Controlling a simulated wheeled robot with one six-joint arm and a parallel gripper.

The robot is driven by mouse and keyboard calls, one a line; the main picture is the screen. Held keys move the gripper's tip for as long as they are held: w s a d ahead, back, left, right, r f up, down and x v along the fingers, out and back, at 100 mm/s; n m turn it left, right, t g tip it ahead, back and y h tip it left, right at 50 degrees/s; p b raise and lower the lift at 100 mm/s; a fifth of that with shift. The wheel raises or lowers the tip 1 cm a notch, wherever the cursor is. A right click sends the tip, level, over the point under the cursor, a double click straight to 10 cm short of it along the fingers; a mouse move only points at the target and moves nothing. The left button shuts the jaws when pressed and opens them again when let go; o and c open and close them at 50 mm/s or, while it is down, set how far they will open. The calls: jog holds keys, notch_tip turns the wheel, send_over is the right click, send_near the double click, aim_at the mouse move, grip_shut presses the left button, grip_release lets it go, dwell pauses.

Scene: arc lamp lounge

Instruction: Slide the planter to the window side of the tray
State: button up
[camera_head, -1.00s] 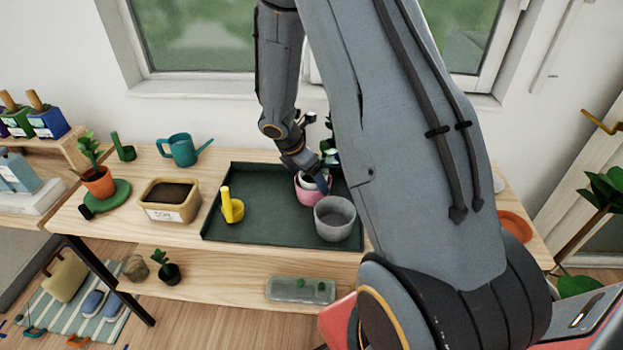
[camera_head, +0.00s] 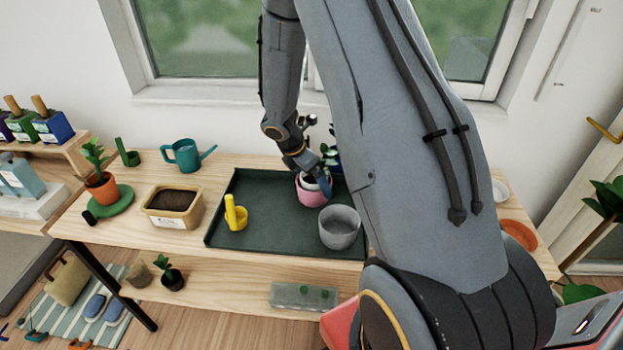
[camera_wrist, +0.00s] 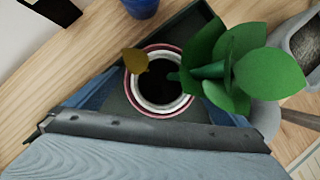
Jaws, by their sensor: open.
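The pink planter (camera_head: 313,194) with a white inner rim stands on the dark green tray (camera_head: 275,238), near its back edge on the window side. In the wrist view the planter (camera_wrist: 186,104) shows its round rim and dark inside. My gripper (camera_head: 318,181) is low at the planter, with its jaws open. In the wrist view, blue finger parts show on both sides of the planter.
A grey pot (camera_head: 339,228) stands on the tray in front of the planter. A soil-filled box (camera_head: 172,222), a teal watering can (camera_head: 184,153) and the window wall border the tray. The tray's middle is clear.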

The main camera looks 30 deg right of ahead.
jog(key=shift+b+v, duration=0.75)
jog(key=shift+v, duration=3.15)
jog(key=shift+s, duration=0.1)
jog(key=s+a+r+m+y+b, duration=0.1)
jog(key=s+a+m+y+b, duration=0.1)
jog(key=s+a+m, duration=0.4)
jog(key=s+a+r+m+y+b, duration=0.2)
jog(key=s+a+m, duration=0.4)
jog(key=s+m, duration=0.5)
jog(key=m, duration=0.3)
jog(key=shift+a+r+t+y, duration=0.25)
jog(key=shift+a+t+y, duration=0.05)
jog(key=shift+s, duration=0.1)
